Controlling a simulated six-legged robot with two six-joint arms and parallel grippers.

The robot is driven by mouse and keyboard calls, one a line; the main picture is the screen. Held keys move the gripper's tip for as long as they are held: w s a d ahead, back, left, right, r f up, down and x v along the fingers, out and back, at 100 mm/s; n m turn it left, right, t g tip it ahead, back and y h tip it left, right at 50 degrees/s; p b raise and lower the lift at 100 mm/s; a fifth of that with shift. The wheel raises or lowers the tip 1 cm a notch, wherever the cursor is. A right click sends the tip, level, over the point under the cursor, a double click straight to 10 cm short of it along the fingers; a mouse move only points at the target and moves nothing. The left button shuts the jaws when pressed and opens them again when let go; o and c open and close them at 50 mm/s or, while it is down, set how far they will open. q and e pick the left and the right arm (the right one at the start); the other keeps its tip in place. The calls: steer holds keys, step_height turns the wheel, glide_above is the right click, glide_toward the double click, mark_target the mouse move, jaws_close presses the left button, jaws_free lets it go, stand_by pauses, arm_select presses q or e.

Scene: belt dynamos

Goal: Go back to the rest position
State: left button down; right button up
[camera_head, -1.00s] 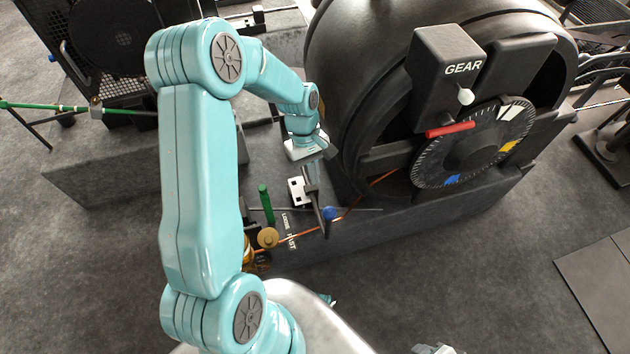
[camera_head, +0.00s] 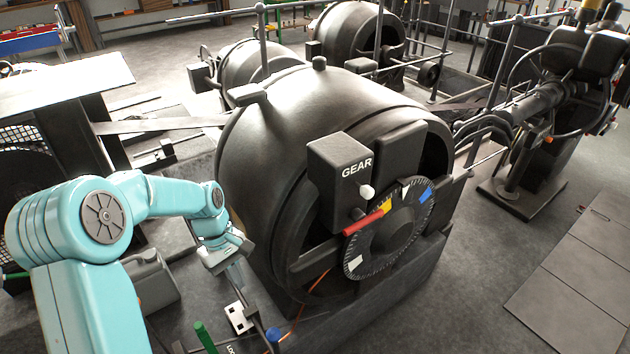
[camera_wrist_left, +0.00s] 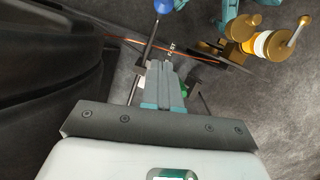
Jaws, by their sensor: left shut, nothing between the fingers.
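My left gripper (camera_head: 236,274) is at the end of the teal arm that comes in from the left in the head view. It points down in front of the big dark dynamo drum (camera_head: 345,90), above the base with the blue-knobbed lever (camera_head: 273,335). In the left wrist view its fingers (camera_wrist_left: 160,66) lie together with nothing between them. The blue knob also shows at the top of the wrist view (camera_wrist_left: 163,6), beyond the fingertips. My right gripper is in neither current view.
The GEAR box (camera_head: 340,165) and a graduated dial (camera_head: 392,228) with a red pointer (camera_head: 366,222) stand right of the gripper. A green handle (camera_head: 205,337) stands at the bottom. Brass parts (camera_wrist_left: 268,42) show in the wrist view. Open floor lies right of the dynamo.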

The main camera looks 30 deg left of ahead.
arm_select(q)
steer(key=s+d+f+m+p, duration=0.1)
steer(key=d+f+m+p, duration=0.2)
steer(key=d+f+m, duration=0.6)
steer(key=s+d+f+m, duration=0.2)
steer(key=s+d, duration=0.3)
steer(key=d, duration=0.3)
steer(key=s+d+f+m+t+p, duration=0.1)
steer(key=s+d+f, duration=0.2)
steer(key=s+d, duration=0.2)
steer(key=d, duration=0.3)
steer(key=shift+f+m+h+p, duration=0.25)
steer(key=shift+m+h+p, duration=0.05)
steer(key=shift+m+h, duration=0.1)
steer(key=shift+s+f, duration=0.15)
steer(key=shift+f, duration=0.05)
